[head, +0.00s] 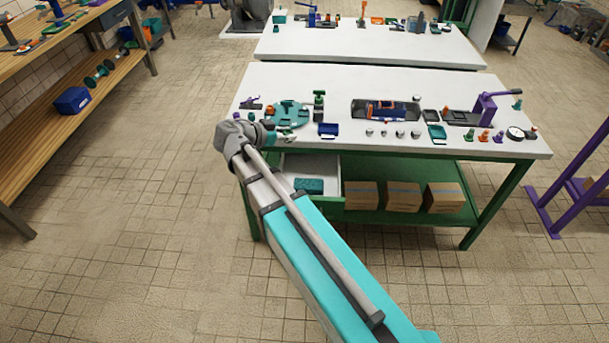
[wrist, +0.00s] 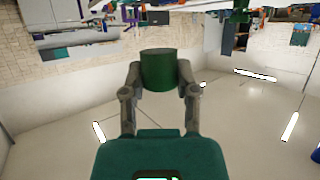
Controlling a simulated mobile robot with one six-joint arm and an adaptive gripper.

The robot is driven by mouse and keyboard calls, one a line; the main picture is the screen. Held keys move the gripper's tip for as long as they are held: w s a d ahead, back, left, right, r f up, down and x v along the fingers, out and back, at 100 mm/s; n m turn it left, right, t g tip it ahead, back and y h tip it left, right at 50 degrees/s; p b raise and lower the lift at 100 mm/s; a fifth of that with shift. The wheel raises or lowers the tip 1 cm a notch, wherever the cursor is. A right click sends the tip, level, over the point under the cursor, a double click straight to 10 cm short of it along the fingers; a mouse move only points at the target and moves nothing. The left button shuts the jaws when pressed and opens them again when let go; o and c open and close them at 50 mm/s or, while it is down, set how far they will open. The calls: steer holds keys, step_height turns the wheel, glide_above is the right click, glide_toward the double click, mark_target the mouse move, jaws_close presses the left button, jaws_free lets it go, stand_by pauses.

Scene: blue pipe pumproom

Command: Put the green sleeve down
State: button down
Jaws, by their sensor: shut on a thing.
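The green sleeve (wrist: 159,68) is a short dark green cylinder in the wrist view. My gripper (wrist: 159,84) is shut on it, with one finger on each side. In the head view my gripper (head: 287,138) is at the left front part of the near white table (head: 350,83). The sleeve cannot be made out clearly there. I cannot tell whether it touches the table.
A round teal plate (head: 288,112) and a dark green upright part (head: 319,99) are close to my gripper. A blue tray (head: 328,130) lies to its right. A purple press (head: 486,107) stands at the right. An open drawer (head: 311,167) is below the tabletop.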

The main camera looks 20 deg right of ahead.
steer(key=shift+w+a, duration=0.15)
steer(key=shift+a, duration=0.05)
steer(key=shift+f, duration=0.1)
steer(key=shift+w+d+f+b, duration=0.1)
steer(key=shift+w+f+b, duration=0.15)
steer(key=shift+f+b, duration=0.3)
steer(key=w+d+f+m+g+b, duration=0.1)
steer(key=w+d+f+b, duration=0.1)
steer(key=w+f+b, duration=0.2)
steer(key=w+d+f+g+b, duration=0.1)
steer(key=w+d+f+b, duration=0.2)
steer(key=f+b, duration=0.5)
steer(key=shift+w+f+m+h+b, duration=0.3)
steer(key=shift+w+f+m+b, duration=0.15)
steer(key=shift+w, duration=0.2)
steer(key=shift+d+r, duration=0.1)
step_height(320, 180, down, 14)
steer(key=b, duration=1.3)
steer(key=shift+r+b, duration=0.2)
steer(key=shift+b, duration=0.15)
steer(key=shift+w+d+f, duration=0.1)
steer(key=shift+w+d, duration=0.1)
steer(key=shift+w, duration=0.4)
steer(key=shift+w+d+r, duration=0.1)
steer(key=shift+w+d, duration=0.15)
steer(key=shift+w, duration=0.4)
steer(key=shift+w+d+f, duration=0.1)
steer(key=shift+w+d, duration=0.1)
steer(key=shift+w, duration=0.4)
